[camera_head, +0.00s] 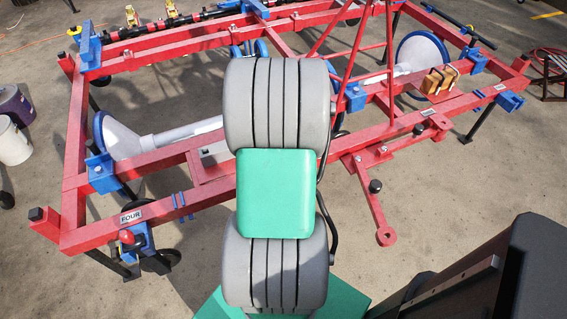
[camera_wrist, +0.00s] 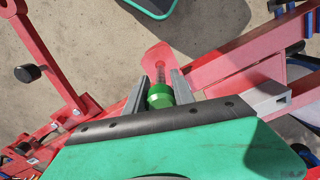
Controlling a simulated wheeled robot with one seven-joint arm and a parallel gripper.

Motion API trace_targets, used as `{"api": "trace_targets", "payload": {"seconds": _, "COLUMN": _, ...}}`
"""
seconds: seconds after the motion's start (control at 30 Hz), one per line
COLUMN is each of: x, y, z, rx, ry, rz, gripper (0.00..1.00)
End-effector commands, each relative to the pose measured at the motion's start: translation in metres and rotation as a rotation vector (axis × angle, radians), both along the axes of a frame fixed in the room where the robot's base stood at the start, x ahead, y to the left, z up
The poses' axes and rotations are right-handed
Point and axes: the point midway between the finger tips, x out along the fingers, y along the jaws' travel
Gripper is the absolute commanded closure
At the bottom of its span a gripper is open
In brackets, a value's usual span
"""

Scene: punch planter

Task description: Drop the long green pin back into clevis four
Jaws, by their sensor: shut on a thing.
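The long green pin (camera_wrist: 159,97) is between the two grey fingers of my gripper (camera_wrist: 160,90) in the wrist view, which are shut on its green head. A narrow metallic shank (camera_wrist: 160,72) shows beyond the head, over a red pointed piece (camera_wrist: 155,56); whether they touch I cannot tell. In the head view my arm hides the gripper and pin. A plate marked FOUR (camera_head: 131,217) is on the red frame's near left corner. A blue bracket (camera_head: 141,240) with a red knob (camera_head: 126,236) and dark wheel is below it. I cannot tell which part is the clevis.
The red frame (camera_head: 400,136) spans the head view, with blue brackets and white-blue discs (camera_head: 424,62). A red arm with an eye end (camera_head: 386,236) juts toward me. A white bucket (camera_head: 13,142) stands at left. A dark panel (camera_head: 490,275) fills the lower right.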

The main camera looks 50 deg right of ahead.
Motion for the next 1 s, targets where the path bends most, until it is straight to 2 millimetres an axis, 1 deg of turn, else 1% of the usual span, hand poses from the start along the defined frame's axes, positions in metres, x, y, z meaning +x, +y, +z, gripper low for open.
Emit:
{"api": "trace_targets", "payload": {"seconds": 0.3, "x": 0.000, "y": 0.000, "z": 0.000, "rx": 0.000, "ry": 0.000, "rz": 0.000, "gripper": 1.00}}
{"api": "trace_targets", "payload": {"seconds": 1.0, "x": 0.000, "y": 0.000, "z": -0.018, "rx": 0.000, "ry": 0.000, "rz": 0.000, "gripper": 1.00}}
